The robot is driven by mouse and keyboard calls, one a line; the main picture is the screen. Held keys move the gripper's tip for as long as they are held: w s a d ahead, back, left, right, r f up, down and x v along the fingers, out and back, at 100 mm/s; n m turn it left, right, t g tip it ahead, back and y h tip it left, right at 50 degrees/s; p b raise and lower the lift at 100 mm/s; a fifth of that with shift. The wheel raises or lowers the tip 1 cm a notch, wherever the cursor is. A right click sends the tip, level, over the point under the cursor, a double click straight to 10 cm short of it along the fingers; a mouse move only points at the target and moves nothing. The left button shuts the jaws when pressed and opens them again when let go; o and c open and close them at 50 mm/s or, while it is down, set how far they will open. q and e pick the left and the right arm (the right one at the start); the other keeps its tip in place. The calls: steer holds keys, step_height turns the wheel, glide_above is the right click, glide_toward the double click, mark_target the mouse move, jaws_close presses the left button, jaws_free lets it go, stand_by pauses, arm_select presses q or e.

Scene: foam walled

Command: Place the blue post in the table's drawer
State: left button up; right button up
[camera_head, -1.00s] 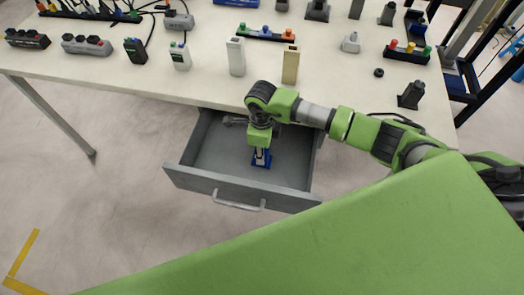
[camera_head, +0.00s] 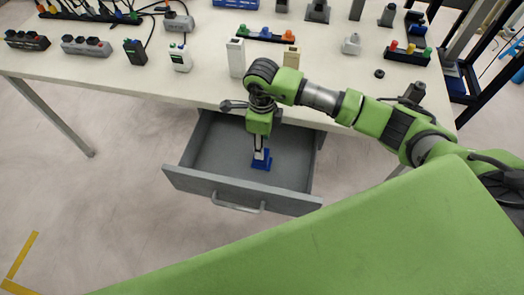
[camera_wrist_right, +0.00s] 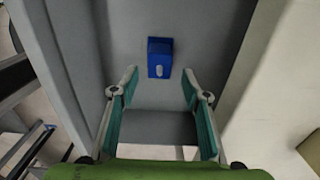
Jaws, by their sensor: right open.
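The blue post (camera_head: 261,162) stands on the floor of the grey drawer (camera_head: 213,188), which is pulled out from under the table. In the right wrist view the blue post (camera_wrist_right: 160,58) shows as a blue block with a light oval spot on its face. My right gripper (camera_head: 260,147) hangs above the post, pointing down into the drawer. In the wrist view its two fingers (camera_wrist_right: 159,73) are spread apart with nothing between them, and the post shows beyond the tips. My left gripper is not in view.
The pale tabletop (camera_head: 110,80) holds power strips, small devices and coloured knobs. A white block (camera_head: 236,57) and a tan block (camera_head: 291,57) stand near its front edge. The drawer front has a handle (camera_head: 238,208). The left part of the drawer is clear.

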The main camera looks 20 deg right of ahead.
steer(key=shift+r, duration=2.75)
